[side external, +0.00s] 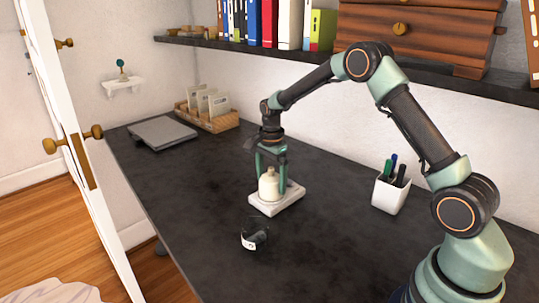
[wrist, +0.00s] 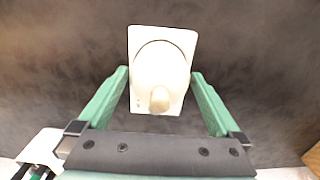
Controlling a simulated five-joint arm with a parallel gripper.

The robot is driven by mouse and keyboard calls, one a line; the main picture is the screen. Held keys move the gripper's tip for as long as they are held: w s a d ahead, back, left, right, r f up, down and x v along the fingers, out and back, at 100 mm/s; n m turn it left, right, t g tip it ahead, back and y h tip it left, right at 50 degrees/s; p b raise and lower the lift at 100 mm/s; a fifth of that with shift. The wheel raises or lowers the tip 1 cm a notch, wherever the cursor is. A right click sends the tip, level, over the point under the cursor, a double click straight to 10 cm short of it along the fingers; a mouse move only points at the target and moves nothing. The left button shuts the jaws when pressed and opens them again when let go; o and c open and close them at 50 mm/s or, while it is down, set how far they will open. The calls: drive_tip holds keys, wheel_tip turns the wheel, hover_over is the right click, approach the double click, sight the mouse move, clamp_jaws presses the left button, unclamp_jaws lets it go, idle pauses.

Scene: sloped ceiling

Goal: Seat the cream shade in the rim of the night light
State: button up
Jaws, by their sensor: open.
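The cream shade (side external: 268,185) stands upright on the night light (side external: 292,196), a pale block-like base on the dark desk. In the wrist view the shade's narrow top (wrist: 160,98) points toward me, and a round rim line shows on the pale base (wrist: 140,36). Whether the shade sits fully down in the rim cannot be told. My gripper (side external: 270,177) is open and low over the base, with its green fingers on either side of the shade. In the wrist view my gripper (wrist: 160,73) shows a clear gap between each finger and the shade.
A white pen holder (side external: 390,193) is to the right. A grey flat device (side external: 162,133) and a wicker tray of cards (side external: 219,123) lie at the back left. A shelf (side external: 300,56) runs along the wall above.

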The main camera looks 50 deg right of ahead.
wheel_tip(320, 180, up, 11)
drive_tip(key=shift+f, duration=0.15)
drive_tip(key=s+a+r+n+t, duration=0.3)
drive_tip(key=s+a+r+n, duration=0.3)
drive_tip(key=s+r+n, duration=0.4)
drive_tip(key=s+a+f+n+t, duration=0.2)
drive_tip(key=s+n, duration=0.6)
drive_tip(key=s, duration=0.3)
drive_tip(key=shift+a+t, duration=0.3)
drive_tip(key=shift+a, duration=0.1)
drive_tip(key=shift+r, duration=0.1)
